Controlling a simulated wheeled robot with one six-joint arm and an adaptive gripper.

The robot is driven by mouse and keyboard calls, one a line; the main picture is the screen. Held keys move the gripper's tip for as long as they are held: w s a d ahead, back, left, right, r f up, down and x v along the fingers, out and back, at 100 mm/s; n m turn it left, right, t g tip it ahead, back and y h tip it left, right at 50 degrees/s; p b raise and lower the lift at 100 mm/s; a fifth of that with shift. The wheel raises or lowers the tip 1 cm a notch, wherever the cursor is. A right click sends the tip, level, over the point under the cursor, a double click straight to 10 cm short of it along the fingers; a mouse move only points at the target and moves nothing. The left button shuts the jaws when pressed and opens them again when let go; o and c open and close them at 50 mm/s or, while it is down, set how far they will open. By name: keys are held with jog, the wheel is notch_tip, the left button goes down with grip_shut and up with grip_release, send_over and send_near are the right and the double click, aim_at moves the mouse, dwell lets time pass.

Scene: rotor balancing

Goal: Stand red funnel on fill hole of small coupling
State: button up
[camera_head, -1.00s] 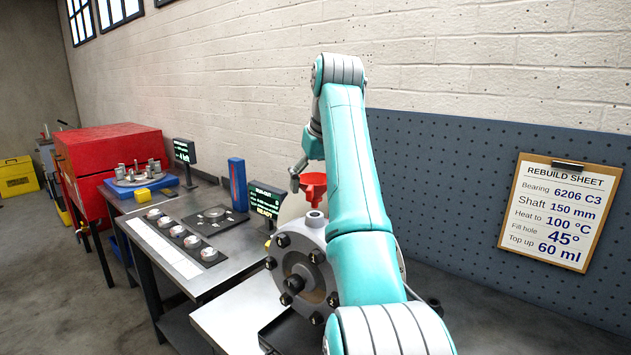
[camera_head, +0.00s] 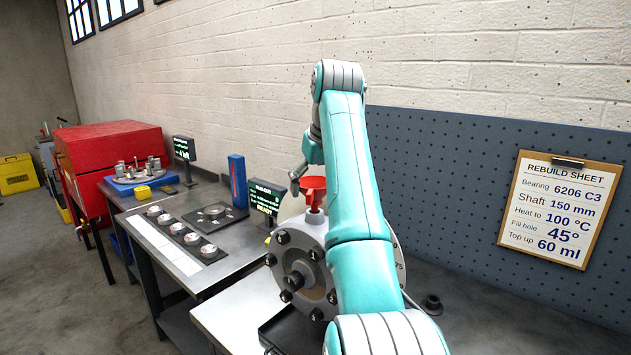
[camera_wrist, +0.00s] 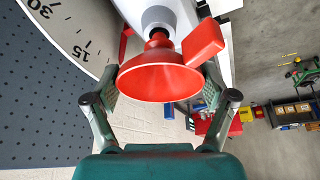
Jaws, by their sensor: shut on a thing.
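The red funnel (camera_head: 314,184) is upright, its wide mouth up, above the top of the grey coupling (camera_head: 297,255) with dark bolts around its face. In the wrist view, the funnel (camera_wrist: 160,82) shows its cone, side tab and narrow stem, with the stem at the coupling's round top boss (camera_wrist: 158,17). The stem overlaps the boss's dark opening; I cannot tell how deep it sits. My gripper (camera_wrist: 160,76) is shut on the funnel, a finger on each side. In the head view my gripper (camera_head: 296,180) shows just left of the funnel, partly hidden by my arm.
A white dial (camera_wrist: 75,30) with angle marks stands behind the coupling. A dark tray (camera_head: 285,330) lies below it. A blue box (camera_head: 237,182) and a small screen (camera_head: 264,199) stand to the left. The pegboard wall (camera_head: 450,190) is close on the right.

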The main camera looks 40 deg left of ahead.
jog(key=shift+f, duration=0.5)
jog(key=shift+f, duration=0.4)
jog(key=o, duration=0.8)
jog(key=shift+r, duration=4.5)
